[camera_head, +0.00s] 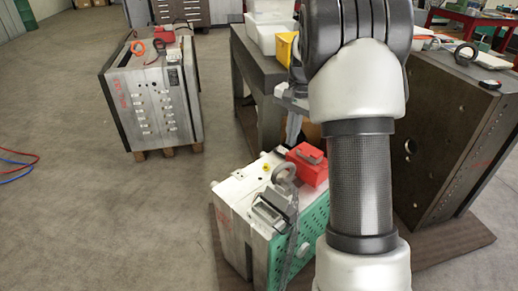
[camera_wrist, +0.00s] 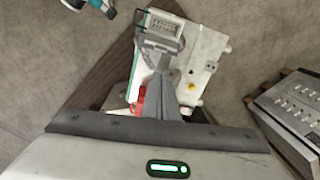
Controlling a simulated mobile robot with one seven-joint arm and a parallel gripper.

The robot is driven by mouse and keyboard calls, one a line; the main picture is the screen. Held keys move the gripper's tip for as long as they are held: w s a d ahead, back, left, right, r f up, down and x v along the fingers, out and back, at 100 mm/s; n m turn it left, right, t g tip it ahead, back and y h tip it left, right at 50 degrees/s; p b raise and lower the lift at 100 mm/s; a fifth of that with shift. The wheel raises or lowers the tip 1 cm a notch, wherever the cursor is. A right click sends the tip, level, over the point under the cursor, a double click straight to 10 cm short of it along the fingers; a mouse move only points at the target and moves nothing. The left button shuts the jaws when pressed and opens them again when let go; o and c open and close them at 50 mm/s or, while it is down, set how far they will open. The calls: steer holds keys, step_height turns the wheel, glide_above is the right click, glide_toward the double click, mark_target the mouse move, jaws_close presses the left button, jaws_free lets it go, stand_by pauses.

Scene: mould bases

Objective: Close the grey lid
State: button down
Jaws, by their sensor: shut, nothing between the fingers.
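The grey lid (camera_head: 284,201) belongs to a small connector housing (camera_head: 268,212) on top of the white and green mould base (camera_head: 240,190). In the wrist view the housing (camera_wrist: 163,24) shows its light insert uncovered, with the lid (camera_wrist: 158,42) swung open at the side nearer my gripper. My gripper (camera_head: 293,140) points down above the mould base in the head view. In the wrist view its fingers (camera_wrist: 162,75) are together and empty, close to the lid. I cannot tell whether they touch it.
Another mould base (camera_head: 152,95) sits on a pallet at left, and a large dark one (camera_head: 445,135) at right. A grey table (camera_head: 258,68) is behind.

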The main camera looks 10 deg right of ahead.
steer(key=w+d+f+m+g+b, duration=0.1)
steer(key=w+d+f+m+b, duration=0.2)
steer(key=f, duration=0.9)
steer(key=n+b, duration=0.1)
steer(key=b, duration=0.1)
glide_above(276, 198)
steer(key=w+d, duration=0.2)
steer(key=d, duration=0.1)
steer(key=shift+w+d+f, duration=0.1)
steer(key=shift+f, duration=1.9)
steer(key=shift+w+d+f, duration=0.1)
steer(key=shift+f, duration=1.85)
steer(key=shift+a, duration=0.1)
